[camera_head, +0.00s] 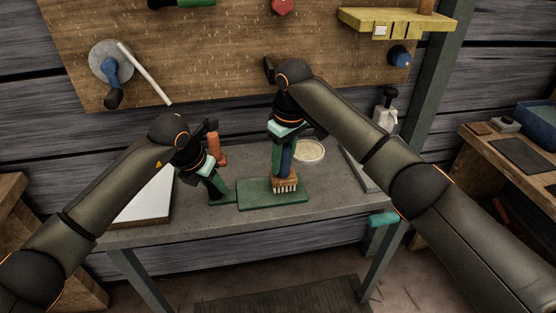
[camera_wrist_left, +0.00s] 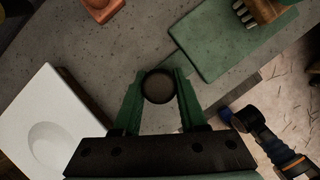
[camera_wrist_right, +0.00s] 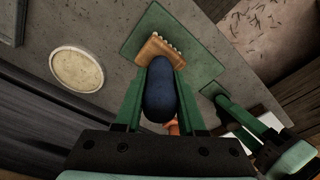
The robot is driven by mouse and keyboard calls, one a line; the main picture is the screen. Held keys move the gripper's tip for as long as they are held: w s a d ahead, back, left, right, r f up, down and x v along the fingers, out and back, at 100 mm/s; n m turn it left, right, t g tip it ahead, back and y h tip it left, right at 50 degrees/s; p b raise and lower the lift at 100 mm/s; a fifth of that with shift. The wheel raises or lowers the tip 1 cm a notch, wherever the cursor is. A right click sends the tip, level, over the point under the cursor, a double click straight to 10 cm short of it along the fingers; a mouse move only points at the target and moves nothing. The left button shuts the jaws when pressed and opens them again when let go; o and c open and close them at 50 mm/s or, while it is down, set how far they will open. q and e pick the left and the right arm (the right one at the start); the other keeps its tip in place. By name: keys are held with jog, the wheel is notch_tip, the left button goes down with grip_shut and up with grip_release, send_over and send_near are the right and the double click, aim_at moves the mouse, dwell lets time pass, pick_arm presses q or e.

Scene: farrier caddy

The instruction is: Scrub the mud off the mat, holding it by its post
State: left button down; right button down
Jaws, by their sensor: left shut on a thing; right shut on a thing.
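The green mat (camera_head: 262,199) lies flat on the grey bench, with a narrow tab on its left side. It also shows in the left wrist view (camera_wrist_left: 212,52). My left gripper (camera_head: 217,190) is shut on the mat's post, whose dark round top (camera_wrist_left: 158,87) shows between the fingers. My right gripper (camera_head: 284,148) is shut on the blue handle (camera_wrist_right: 160,92) of a brush with a wooden block (camera_head: 285,182) and pale bristles. The brush is roughly upright over the mat, bristles down. I cannot tell whether they touch it. I make out no mud on the visible mat.
An orange-brown object (camera_head: 213,143) stands behind my left gripper. A white tray (camera_head: 145,200) lies at the bench's left, and a round pale dish (camera_head: 310,151) behind the brush. A bottle (camera_head: 385,112) stands at the back right. The bench's front edge is close to the mat.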

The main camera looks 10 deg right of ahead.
pick_arm(q)
jog(key=shift+f, duration=0.2)
pick_arm(e)
jog(key=shift+a+f, duration=0.15)
jog(key=shift+a, duration=1.1)
jog(key=shift+r, duration=0.85)
notch_tip(320, 180, up, 5)
jog(key=shift+r, duration=0.1)
